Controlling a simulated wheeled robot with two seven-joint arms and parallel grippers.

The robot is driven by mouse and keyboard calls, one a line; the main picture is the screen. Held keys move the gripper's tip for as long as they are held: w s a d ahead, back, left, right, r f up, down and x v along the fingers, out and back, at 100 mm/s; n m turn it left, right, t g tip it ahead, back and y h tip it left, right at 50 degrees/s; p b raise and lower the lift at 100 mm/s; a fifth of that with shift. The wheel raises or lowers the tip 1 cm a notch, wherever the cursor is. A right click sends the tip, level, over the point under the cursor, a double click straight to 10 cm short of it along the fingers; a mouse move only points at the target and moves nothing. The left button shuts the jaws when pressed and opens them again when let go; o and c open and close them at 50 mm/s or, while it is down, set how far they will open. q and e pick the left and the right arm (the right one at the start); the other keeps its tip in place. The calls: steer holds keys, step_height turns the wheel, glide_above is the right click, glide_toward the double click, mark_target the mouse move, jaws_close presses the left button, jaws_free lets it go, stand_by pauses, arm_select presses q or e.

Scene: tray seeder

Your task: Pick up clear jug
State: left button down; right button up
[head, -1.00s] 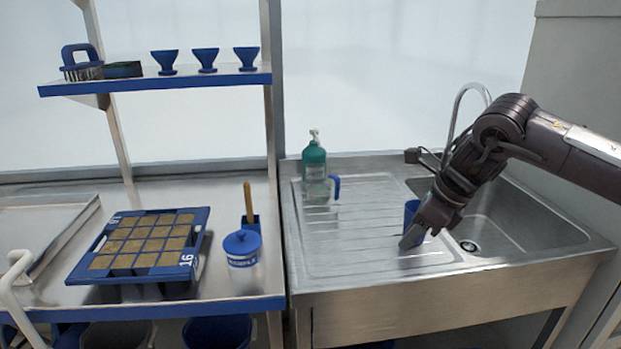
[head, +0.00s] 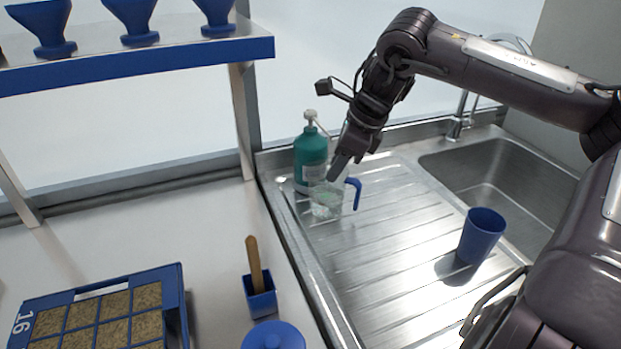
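The clear jug (head: 325,202) with a blue handle stands upright on the ribbed steel drainboard, in front of a green pump bottle. My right gripper (head: 342,170) points down at the jug's rim, between the bottle and the blue handle. Its fingertips overlap the jug's upper edge in the picture. I cannot tell whether the fingers are apart or whether they touch the jug. My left gripper is out of view.
The green pump bottle (head: 311,155) stands right behind the jug. A blue cup (head: 481,236) stands on the drainboard (head: 390,225) near the sink basin (head: 500,180). A blue pot with a wooden stick (head: 260,296) and a seed tray (head: 178,290) are on the left bench.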

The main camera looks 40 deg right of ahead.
mark_target(319, 197)
steer(key=shift+x, duration=3.7)
steer(key=shift+s+d+f, duration=0.1)
steer(key=shift+s, duration=0.05)
steer(key=shift+c, duration=0.4)
jaws_close()
